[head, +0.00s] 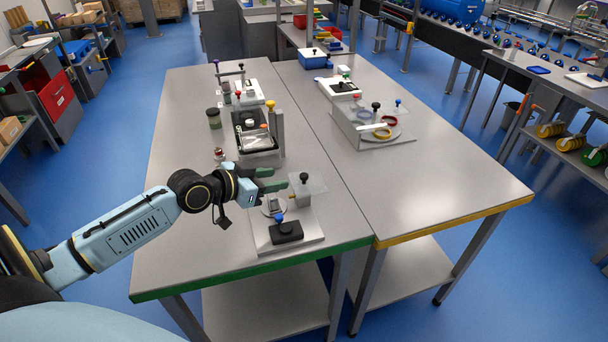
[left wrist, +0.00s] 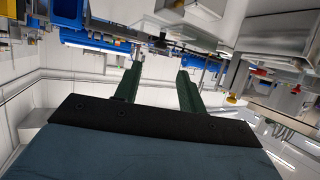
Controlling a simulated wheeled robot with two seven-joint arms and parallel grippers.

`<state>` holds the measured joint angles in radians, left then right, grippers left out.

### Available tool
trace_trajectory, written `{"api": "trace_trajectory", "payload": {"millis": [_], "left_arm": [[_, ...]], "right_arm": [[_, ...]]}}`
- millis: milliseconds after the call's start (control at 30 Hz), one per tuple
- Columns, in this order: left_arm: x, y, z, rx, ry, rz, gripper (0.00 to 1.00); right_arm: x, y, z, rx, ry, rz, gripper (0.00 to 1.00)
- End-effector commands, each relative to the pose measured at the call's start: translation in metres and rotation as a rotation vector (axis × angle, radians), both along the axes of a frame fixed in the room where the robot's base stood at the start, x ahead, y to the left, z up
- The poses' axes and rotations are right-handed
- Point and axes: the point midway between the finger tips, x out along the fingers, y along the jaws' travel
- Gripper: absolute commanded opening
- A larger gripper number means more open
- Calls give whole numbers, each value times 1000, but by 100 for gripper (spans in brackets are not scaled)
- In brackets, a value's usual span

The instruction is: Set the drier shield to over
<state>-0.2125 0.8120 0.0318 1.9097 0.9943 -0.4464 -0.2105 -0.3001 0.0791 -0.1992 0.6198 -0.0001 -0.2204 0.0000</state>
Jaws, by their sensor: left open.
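A small device on a white base plate (head: 300,236) stands at the front of the left table; I take it for the drier. It has a clear shield panel (head: 314,184) by a grey block with a black knob (head: 304,178), a blue-topped knob and a black pad (head: 287,232). The panel's exact setting is hard to tell. My left gripper (head: 276,179) is open and empty just left of the knob, apart from it as far as I can tell. Its two green fingers also show spread in the left wrist view (left wrist: 157,88). My right gripper is not in view.
Another fixture (head: 258,140) with a yellow knob stands behind, with jars (head: 214,118) to its left. A similar white-based device (head: 372,130) with rings is on the right table (head: 440,180). The front left of the left table (head: 185,235) is clear.

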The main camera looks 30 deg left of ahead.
Motion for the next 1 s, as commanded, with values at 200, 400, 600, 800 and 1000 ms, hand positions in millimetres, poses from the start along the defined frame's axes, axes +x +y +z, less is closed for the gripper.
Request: {"api": "trace_trajectory", "payload": {"millis": [200,400,600,800,1000], "left_arm": [[32,-10,-12,-1,-3,1,40],[61,-20,-26,-2,0,2,40],[84,-27,-37,-1,0,2,40],[94,-31,-41,0,1,-1,40],[94,-31,-42,1,2,0,40]], "right_arm": [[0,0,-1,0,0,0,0],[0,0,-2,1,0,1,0],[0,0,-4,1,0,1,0],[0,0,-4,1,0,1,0],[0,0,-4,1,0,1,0]]}}
